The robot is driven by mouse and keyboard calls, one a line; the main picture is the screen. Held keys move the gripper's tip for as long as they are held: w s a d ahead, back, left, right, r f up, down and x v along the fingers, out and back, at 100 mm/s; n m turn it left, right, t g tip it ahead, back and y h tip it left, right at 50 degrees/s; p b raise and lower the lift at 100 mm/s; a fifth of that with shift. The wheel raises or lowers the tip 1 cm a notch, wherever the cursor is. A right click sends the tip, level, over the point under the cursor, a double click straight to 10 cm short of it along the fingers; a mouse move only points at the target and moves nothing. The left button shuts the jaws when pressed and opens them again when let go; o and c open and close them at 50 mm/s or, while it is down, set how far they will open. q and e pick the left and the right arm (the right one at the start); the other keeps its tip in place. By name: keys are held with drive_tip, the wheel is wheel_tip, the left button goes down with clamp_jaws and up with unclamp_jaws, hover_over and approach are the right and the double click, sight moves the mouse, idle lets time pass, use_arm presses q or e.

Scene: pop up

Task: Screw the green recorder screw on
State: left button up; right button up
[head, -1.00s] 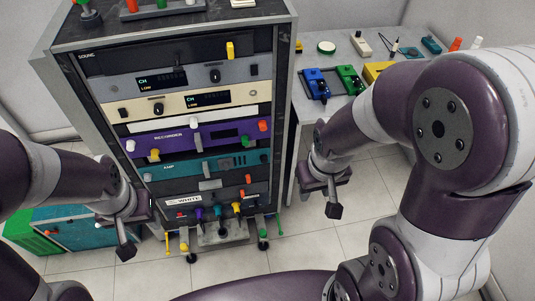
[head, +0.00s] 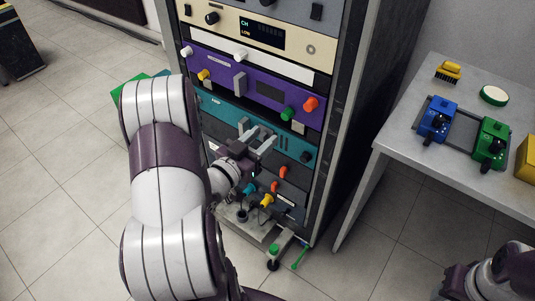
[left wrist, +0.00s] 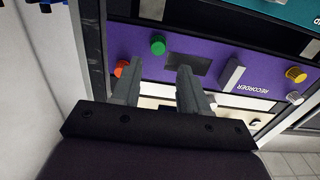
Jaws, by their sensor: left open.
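The green recorder screw (head: 288,114) sits at the lower right part of the purple recorder panel (head: 222,70), beside an orange screw (head: 311,104). In the left wrist view, the green screw (left wrist: 158,45) appears on the upside-down purple panel, above the gap between the fingers. My left gripper (head: 259,140) is open and empty in front of the teal unit, below and left of the green screw and apart from it. How deep the screw sits cannot be told. My right gripper (head: 446,285) is at the bottom right, partly cut off, its jaws unclear.
The recorder has a grey handle (head: 240,84) and a yellow screw (head: 204,75). The teal unit (head: 225,110) lies below it. A grey table (head: 400,127) at right holds blue (head: 438,118) and green (head: 490,143) devices. Bare floor lies between rack and table.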

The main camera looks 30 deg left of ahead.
sight(284, 117)
use_arm(q)
drive_tip(key=w, duration=0.5)
drive_tip(key=w+d+b, duration=0.1)
drive_tip(key=w, duration=0.2)
drive_tip(key=shift+w+r, duration=0.2)
drive_tip(key=shift+w, duration=0.2)
drive_tip(key=shift+c, duration=0.9)
clamp_jaws()
drive_tip(key=m, duration=2.8)
drive_tip(key=shift+s+m, duration=0.1)
drive_tip(key=shift+m, duration=0.2)
drive_tip(key=m, duration=0.9)
drive_tip(key=shift+o, duration=0.8)
unclamp_jaws()
drive_tip(key=shift+a, duration=0.1)
